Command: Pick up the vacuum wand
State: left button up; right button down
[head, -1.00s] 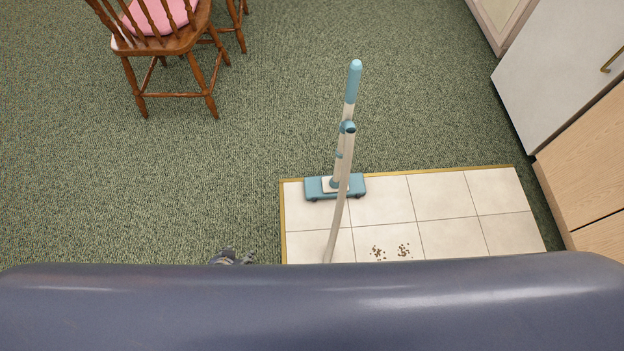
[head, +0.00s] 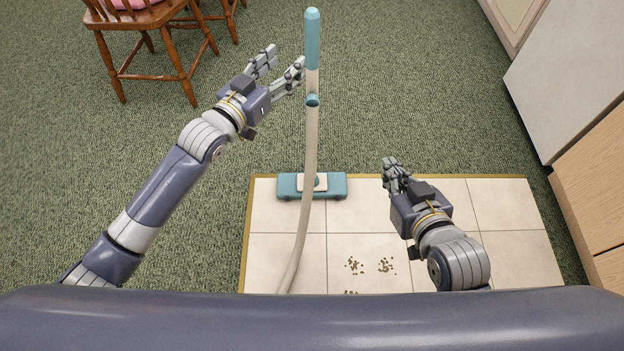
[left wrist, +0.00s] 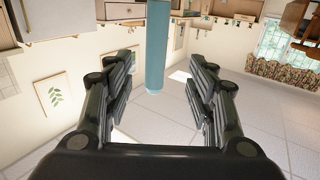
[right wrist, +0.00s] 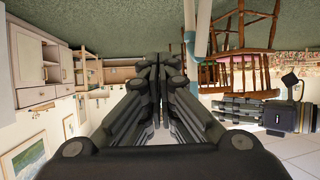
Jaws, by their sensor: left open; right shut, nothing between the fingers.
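The vacuum wand (head: 312,45) stands upright, with a teal grip on top, a pale tube and hose below, and a teal floor head (head: 290,187) on the tiles. My left gripper (head: 284,60) is open just left of the teal grip, its fingers pointing toward it. In the left wrist view the teal grip (left wrist: 158,45) shows ahead, between and beyond the open fingers. My right gripper (head: 391,163) is shut and empty, to the right of the wand over the tiles. In the right wrist view the wand (right wrist: 202,28) shows beyond the closed fingers, slightly right.
Several brown crumbs (head: 370,266) lie on the tiled patch (head: 480,205) near me. Wooden chairs (head: 150,50) stand at the upper left. Cabinets (head: 590,160) line the right side. Green carpet (head: 400,80) is clear behind the wand.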

aim_at(308, 41)
pick_arm(q)
jog(key=b+x, duration=0.1)
jog(key=x, duration=0.4)
jog(key=shift+w+d+r, duration=0.15)
jog(key=shift+w+d, duration=0.1)
jog(key=shift+d, duration=0.05)
jog(key=b+x, duration=0.2)
jog(key=x, duration=0.2)
jog(key=shift+w+d, duration=0.1)
jog(key=shift+d, duration=0.2)
jog(key=shift+w+d, duration=0.15)
jog(key=shift+w, duration=0.1)
pick_arm(e)
notch_tip(308, 41, up, 17)
jog(key=w+a+t+y, duration=0.1)
jog(key=a+t+y, duration=0.1)
jog(key=t, duration=0.7)
jog(key=shift+w+a+y, duration=0.2)
jog(key=shift+a+y, duration=0.1)
jog(key=shift+y, duration=0.4)
pick_arm(q)
jog(key=shift+c, duration=0.2)
pick_arm(e)
jog(key=shift+f, duration=0.15)
pick_arm(q)
grip_shut()
jog(key=shift+r, duration=0.25)
